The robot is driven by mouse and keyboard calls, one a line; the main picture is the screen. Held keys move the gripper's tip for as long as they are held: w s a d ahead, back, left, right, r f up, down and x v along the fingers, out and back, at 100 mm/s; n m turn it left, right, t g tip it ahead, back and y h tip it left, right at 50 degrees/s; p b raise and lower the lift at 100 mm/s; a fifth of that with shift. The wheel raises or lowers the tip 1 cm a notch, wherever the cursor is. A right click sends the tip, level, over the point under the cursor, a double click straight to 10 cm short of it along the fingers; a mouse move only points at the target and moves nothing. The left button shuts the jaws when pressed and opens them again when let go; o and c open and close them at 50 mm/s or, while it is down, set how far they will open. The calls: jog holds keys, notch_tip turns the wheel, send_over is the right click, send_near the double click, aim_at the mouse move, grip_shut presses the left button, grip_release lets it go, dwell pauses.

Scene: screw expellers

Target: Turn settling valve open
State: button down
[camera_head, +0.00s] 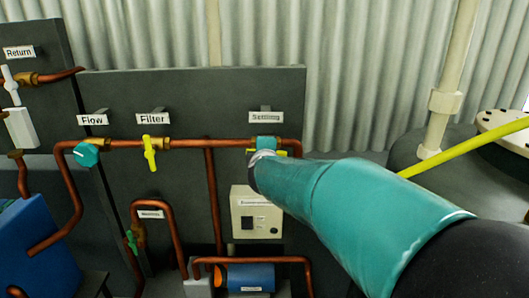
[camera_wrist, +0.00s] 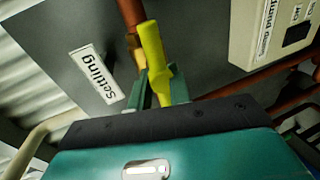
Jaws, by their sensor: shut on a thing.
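The settling valve has a yellow lever handle (camera_wrist: 153,50) on a copper pipe, beside the "Settling" label (camera_wrist: 94,75) in the wrist view. In the head view the "Settling" label (camera_head: 267,118) stands above the valve, and only bits of the yellow handle (camera_head: 281,153) show around my gripper. My gripper (camera_wrist: 160,88) is shut on the yellow handle, with a green finger on each side of it. In the head view my teal arm reaches in from the lower right, and my gripper (camera_head: 266,146) covers most of the valve.
To the left are the filter valve with a yellow handle (camera_head: 150,152) and the flow valve with a teal knob (camera_head: 87,154). A beige control box (camera_head: 257,213) sits below the settling valve. Copper pipes (camera_head: 211,190) run across the dark panel. A yellow hose (camera_head: 465,145) is at right.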

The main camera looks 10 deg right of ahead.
jog(key=shift+a+f+n, duration=0.1)
jog(key=shift+f+n, duration=0.05)
jog(key=shift+n, duration=0.25)
jog(key=c, duration=1.6)
grip_release()
jog(key=shift+c, duration=0.2)
jog(key=v, duration=1.4)
jog(key=shift+a, duration=0.15)
